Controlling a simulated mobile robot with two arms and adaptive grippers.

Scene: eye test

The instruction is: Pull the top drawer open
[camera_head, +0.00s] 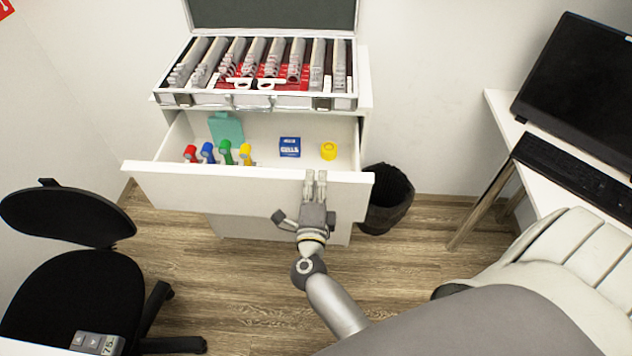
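The top drawer (220,186) of the white cabinet is pulled out, and its inside shows. My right gripper (315,178) is at the right part of the drawer front, with its fingertips close to the top edge. Its two fingers are side by side with a narrow gap. Any handle is hidden, and I cannot tell whether the fingers grip the drawer. My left gripper is not in view.
An open case (258,99) of lenses stands on the cabinet. The drawer holds colored markers (226,152), a teal item (226,127), a blue box (290,147) and yellow tape (329,151). A black bin (388,200), chair (75,290) and desk (500,105) stand around.

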